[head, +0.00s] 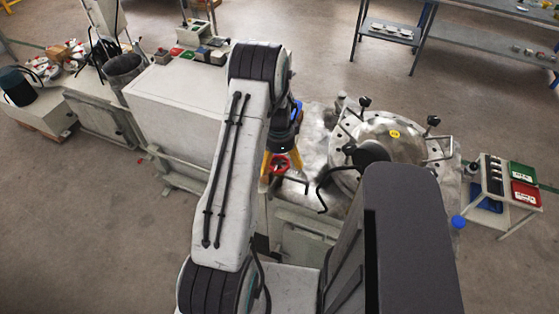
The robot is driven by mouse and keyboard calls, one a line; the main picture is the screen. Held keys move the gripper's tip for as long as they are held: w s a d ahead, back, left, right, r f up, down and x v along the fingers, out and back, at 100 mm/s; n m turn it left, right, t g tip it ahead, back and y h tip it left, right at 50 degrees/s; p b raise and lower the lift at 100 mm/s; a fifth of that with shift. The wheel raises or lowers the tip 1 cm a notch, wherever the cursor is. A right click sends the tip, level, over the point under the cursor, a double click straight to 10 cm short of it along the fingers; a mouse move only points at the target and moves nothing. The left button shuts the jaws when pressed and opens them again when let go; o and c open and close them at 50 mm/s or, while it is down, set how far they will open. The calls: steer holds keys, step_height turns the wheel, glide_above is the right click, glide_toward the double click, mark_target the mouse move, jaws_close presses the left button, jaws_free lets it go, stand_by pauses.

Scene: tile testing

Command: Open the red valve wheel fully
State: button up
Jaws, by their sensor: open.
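The red valve wheel (279,168) is small in the head view, just right of my arm and low in front of the machine. My gripper (282,158) points down at it with its two yellow fingers apart, one on each side of the wheel as seen from here. I cannot tell whether the fingers touch the rim. The upper part of the gripper is partly hidden behind my arm link, and the wheel's stem is not clear.
A round metal vessel (408,149) with clamp knobs and a bent black handle stands close on the right. A white cabinet (180,100) is on the left. A small cart (492,210) with coloured bins stands far right. Open floor (270,20) lies behind.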

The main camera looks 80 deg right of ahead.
steer(key=shift+c, duration=0.2)
steer(key=c, duration=1.2)
